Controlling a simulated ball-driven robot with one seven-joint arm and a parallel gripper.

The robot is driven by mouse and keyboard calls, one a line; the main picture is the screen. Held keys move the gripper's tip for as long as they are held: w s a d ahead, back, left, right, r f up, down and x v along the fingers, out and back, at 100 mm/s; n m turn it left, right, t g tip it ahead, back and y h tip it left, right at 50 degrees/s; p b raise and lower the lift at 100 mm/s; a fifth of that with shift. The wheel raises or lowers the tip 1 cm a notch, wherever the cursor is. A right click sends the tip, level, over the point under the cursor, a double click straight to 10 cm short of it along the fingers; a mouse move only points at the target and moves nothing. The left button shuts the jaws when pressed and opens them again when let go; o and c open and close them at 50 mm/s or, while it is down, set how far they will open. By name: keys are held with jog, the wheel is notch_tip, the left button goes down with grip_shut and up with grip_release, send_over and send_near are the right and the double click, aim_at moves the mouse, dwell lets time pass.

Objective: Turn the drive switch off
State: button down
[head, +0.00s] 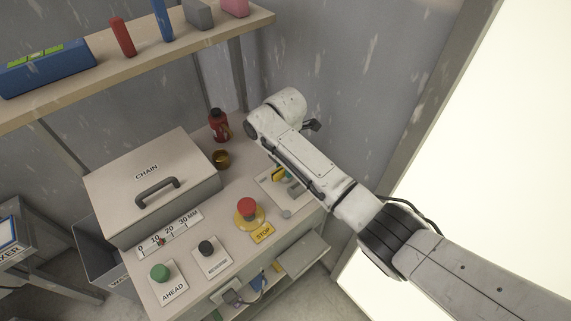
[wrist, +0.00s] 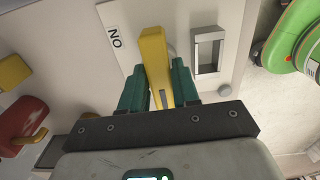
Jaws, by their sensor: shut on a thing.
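The drive switch shows in the wrist view as a yellow lever (wrist: 155,58) on a pale plate (wrist: 125,20). An "ON" label (wrist: 115,36), upside down in the picture, is beside the lever. My gripper (wrist: 158,82) has its two green fingers on either side of the lever and is shut on it. A grey square metal frame (wrist: 208,52) stands on the plate to the right of the lever. In the head view my arm partly hides the switch; a bit of yellow (head: 279,174) and the plate (head: 267,186) show beside it.
A red stop button (head: 247,205) is near the switch plate on the bench. A green button (head: 159,272), a black knob (head: 206,248) and a box marked CHAIN (head: 145,160) are further left. A red bottle (head: 219,125) and a brass pot (head: 221,159) stand behind.

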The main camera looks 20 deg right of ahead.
dwell(0.3)
jog(key=c, duration=0.9)
grip_release()
notch_tip(320, 180, up, 11)
jog(key=shift+f+b, duration=0.1)
jog(key=shift+b, duration=0.2)
